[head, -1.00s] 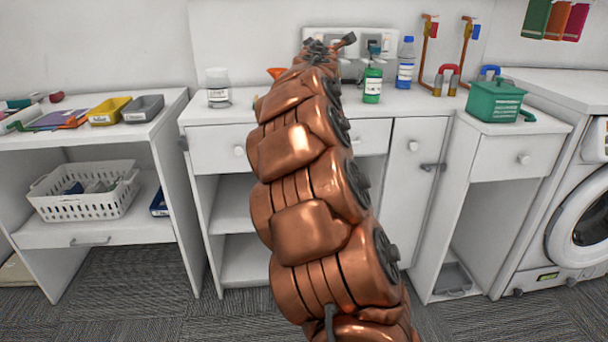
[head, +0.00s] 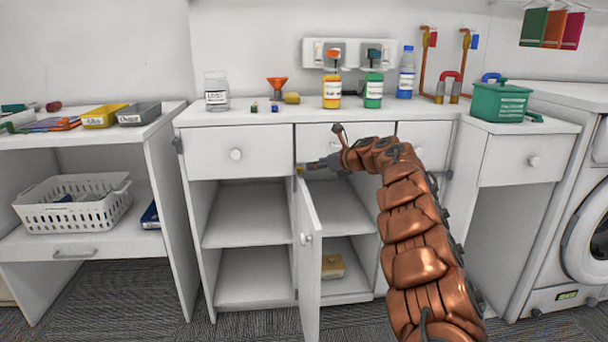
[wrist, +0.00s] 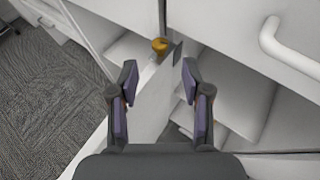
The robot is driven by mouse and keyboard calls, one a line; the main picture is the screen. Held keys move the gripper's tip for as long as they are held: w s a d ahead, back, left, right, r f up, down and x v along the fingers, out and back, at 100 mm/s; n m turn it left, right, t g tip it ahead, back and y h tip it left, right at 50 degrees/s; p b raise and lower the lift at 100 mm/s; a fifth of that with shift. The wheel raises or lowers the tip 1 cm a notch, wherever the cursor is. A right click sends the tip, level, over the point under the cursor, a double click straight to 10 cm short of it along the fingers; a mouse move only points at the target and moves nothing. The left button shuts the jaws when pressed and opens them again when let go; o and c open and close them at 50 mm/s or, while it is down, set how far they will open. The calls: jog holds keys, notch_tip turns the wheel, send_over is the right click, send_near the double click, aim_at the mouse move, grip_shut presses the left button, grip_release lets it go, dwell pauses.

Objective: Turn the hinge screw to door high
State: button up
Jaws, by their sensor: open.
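The hinge screw, a brass-coloured knob (wrist: 160,45), sits at the top of the open white cabinet door, beside a small dark metal plate. In the head view the knob (head: 300,170) is small, just left of my gripper's tips. The door (head: 308,255) stands swung outward below the drawers, nearly edge-on. My gripper (head: 316,164) is open and empty in front of the drawer row. In the wrist view my gripper (wrist: 159,76) has its fingers spread, with the knob beyond the gap between their tips and apart from them.
Drawer fronts hang just above the door, and a drawer handle (wrist: 285,50) is at right in the wrist view. The counter holds a yellow bottle (head: 332,92), a green bottle (head: 373,92) and a green box (head: 500,101). A yellowish block (head: 333,267) lies on the lower shelf.

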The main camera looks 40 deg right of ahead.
aim_at(301, 167)
jog(key=shift+p+x, duration=0.45)
jog(key=shift+x, duration=3.4)
jog(key=shift+f, duration=0.1)
grip_shut()
